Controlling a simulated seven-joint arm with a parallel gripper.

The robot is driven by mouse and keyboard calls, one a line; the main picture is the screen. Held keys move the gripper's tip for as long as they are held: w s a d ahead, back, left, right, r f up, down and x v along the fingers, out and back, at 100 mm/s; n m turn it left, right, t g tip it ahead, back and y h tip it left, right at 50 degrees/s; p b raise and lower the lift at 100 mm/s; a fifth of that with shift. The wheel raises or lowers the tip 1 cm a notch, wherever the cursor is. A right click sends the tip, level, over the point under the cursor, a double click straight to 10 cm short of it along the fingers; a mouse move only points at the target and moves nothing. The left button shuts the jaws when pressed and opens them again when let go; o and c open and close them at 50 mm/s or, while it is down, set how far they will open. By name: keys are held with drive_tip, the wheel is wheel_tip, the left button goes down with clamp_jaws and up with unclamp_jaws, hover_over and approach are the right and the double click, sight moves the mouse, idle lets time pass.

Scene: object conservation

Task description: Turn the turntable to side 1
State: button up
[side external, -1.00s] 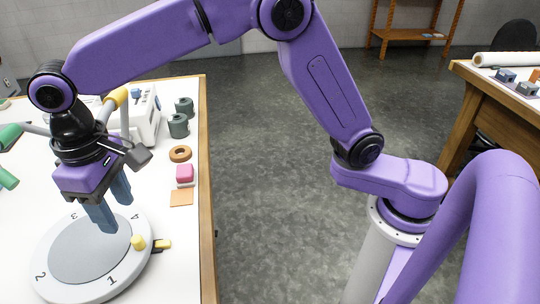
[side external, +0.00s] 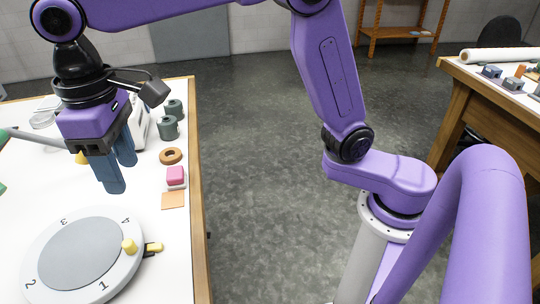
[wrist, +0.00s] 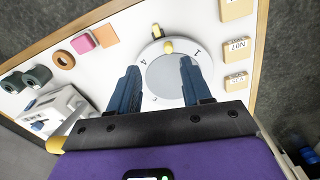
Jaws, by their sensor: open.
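The turntable (side external: 28,268) is a pale round disc with a grey centre and the numbers 1 to 4 around its rim. A yellow knob (side external: 129,246) stands on the rim between 1 and 4. Just outside the rim, in line with the knob, is a yellow-and-black pointer (side external: 154,247). The wrist view also shows the turntable (wrist: 143,60), knob (wrist: 168,47) and pointer (wrist: 156,30). My gripper (side external: 118,177) is open and empty, above the table and apart from the turntable. In the wrist view its blue fingers (wrist: 160,68) overlap the disc's sides.
An orange square (side external: 173,200), a pink block (side external: 175,175), a brown ring (side external: 171,156) and dark green pieces (side external: 168,128) line the table's right edge. A white machine (wrist: 55,108) stands beyond. Wooden tags (wrist: 234,81) lie on the turntable's other side.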

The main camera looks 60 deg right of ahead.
drive_tip(key=s+d+f+n, duration=0.2)
drive_tip(key=s+d+f, duration=0.2)
drive_tip(key=s+d, duration=0.3)
drive_tip(key=s+d+f+n, duration=0.2)
drive_tip(key=s+d, duration=0.6)
drive_tip(key=d, duration=0.8)
wheel_tip(320, 180, down, 2)
drive_tip(key=shift+s+f+n, duration=0.25)
drive_tip(key=shift+s+n, duration=0.05)
clamp_jaws()
drive_tip(key=w+a+m+t, duration=0.1)
drive_tip(key=w+a+t, duration=0.25)
drive_tip(key=a, duration=1.15)
drive_tip(key=w+a+m+t, duration=0.15)
drive_tip(key=a+t, duration=0.25)
drive_tip(key=a, duration=1.1)
approach(128, 259)
drive_tip(key=f, duration=0.1)
drive_tip(key=a+f, duration=0.1)
drive_tip(key=f, duration=0.1)
drive_tip(key=a+f, duration=0.1)
drive_tip(key=shift+w+f, duration=0.15)
drive_tip(key=shift+f, duration=0.1)
drive_tip(key=shift+w+d, duration=0.6)
drive_tip(key=shift+w, duration=0.35)
drive_tip(key=shift+w+d, duration=0.5)
drive_tip(key=shift+w, duration=0.15)
